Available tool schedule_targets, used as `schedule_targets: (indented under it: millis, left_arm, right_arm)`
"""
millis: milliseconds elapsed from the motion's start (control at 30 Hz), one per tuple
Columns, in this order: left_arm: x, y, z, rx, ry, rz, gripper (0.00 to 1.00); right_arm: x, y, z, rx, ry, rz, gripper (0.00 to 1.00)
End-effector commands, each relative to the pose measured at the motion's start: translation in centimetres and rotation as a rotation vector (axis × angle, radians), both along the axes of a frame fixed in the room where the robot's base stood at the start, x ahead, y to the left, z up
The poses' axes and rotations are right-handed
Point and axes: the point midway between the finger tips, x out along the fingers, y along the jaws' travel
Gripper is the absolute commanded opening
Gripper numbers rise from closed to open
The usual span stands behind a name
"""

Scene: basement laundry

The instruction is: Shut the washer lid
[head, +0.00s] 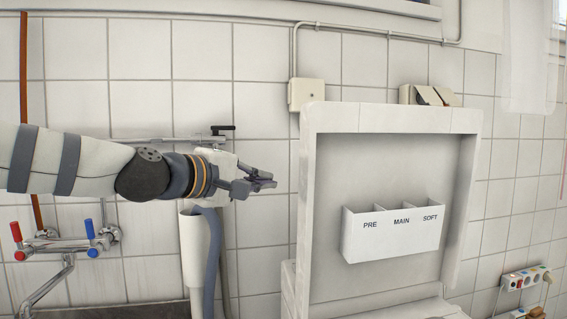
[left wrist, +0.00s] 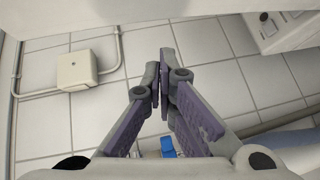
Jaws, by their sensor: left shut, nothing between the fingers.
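The washer lid (head: 392,118) stands raised and upright in the head view, right of centre. Its inner side faces me and carries a white dispenser labelled PRE, MAIN, SOFT (head: 392,234). Only a little of the washer top (head: 400,309) shows below the lid. My left gripper (head: 266,180) is left of the lid, with a gap between them in the picture. Its fingers are shut and empty, pointing toward the lid. They also show in the left wrist view (left wrist: 163,72). A white surface crosses the top of that view; I cannot tell what it is. My right gripper is not in view.
A tap with red and blue handles (head: 60,242) is on the wall at lower left. A white standpipe (head: 194,250) with a grey hose stands below my gripper. A junction box (head: 306,94) sits on the tiles above. A power strip (head: 525,278) is at lower right.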

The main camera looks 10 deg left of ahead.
Motion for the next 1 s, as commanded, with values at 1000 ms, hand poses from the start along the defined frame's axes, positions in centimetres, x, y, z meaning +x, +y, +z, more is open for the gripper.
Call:
schedule_targets:
  millis: [1000]
  left_arm:
    - [4.6,-3.4,13.4,-0.168,-0.159,-0.002,0.00]
  right_arm:
    - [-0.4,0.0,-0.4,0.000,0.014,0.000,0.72]
